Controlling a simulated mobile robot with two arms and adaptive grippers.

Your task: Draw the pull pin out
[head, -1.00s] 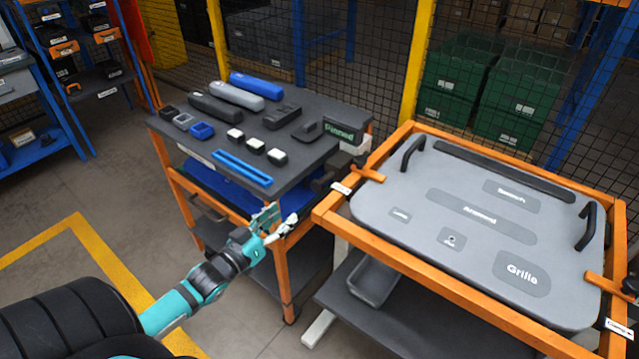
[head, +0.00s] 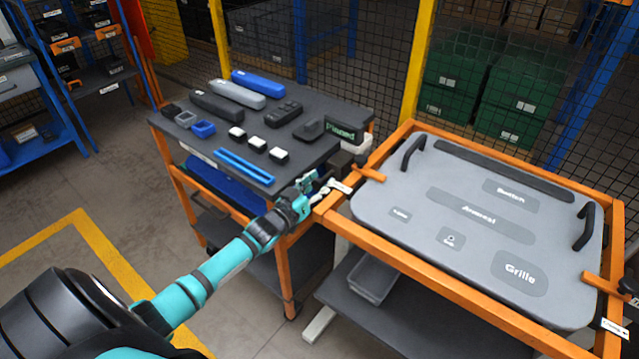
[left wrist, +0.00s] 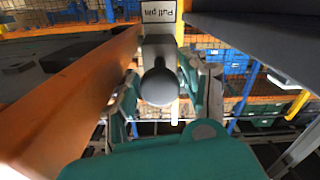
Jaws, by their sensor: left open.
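The pull pin shows in the left wrist view as a rounded grey knob (left wrist: 158,87) below a white label reading "Pull pin" (left wrist: 159,12). In the head view the small white label (head: 341,187) sits at the left corner of the orange frame (head: 395,262); the knob there is mostly hidden by my gripper. My left gripper (head: 318,184) is open at that corner. In the left wrist view its teal fingers (left wrist: 160,95) stand on both sides of the knob. I cannot tell whether they touch it. My right gripper is not in view.
The grey panel (head: 385,190) with two black handles lies in the orange frame. Orange clamps (head: 369,174) sit on the frame's edges. The parts cart (head: 318,150) stands close on the left with several parts on top. A grey bin (head: 375,278) is on the shelf below.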

